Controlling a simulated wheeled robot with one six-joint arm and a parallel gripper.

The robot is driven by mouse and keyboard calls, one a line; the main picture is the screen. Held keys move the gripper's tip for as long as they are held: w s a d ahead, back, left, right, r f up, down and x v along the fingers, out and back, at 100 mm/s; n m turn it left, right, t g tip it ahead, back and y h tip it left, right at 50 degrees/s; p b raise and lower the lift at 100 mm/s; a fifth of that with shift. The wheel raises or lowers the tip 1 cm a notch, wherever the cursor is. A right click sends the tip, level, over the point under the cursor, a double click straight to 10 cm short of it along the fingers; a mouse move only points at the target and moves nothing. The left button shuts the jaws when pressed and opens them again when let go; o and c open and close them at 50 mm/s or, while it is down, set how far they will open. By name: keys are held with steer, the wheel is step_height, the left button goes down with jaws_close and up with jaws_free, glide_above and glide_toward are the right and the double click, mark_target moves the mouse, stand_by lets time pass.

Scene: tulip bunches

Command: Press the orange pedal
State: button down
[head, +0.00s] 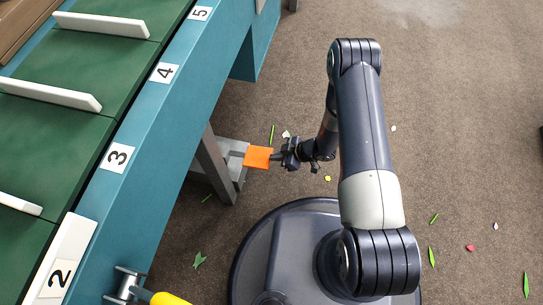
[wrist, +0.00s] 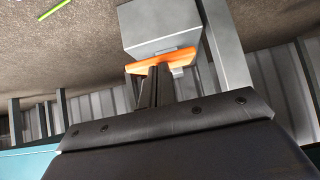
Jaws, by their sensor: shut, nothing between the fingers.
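The orange pedal (head: 257,157) sticks out from a grey housing low beside the leg of the teal bench in the head view. In the wrist view the orange pedal (wrist: 185,59) shows as a tilted strip below the grey box. My gripper (head: 279,157) is at the pedal's right end in the head view. In the wrist view my gripper (wrist: 160,68) has its fingers together, with the tips over the pedal's edge. They look to be at or touching the pedal, but contact is hard to tell. Part of the pedal is hidden behind the fingers.
A grey leg (head: 215,165) stands beside the pedal. A yellow-ended handle (head: 168,299) juts out at the bottom. The brown floor at right is open, with scattered leaves and petals.

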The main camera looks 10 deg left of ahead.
steer(key=p+v, duration=0.1)
steer(key=v, duration=0.6)
steer(key=shift+d+f+p, duration=0.3)
steer(key=shift+f+p, duration=0.05)
steer(key=shift+p, duration=0.05)
stand_by(4.2)
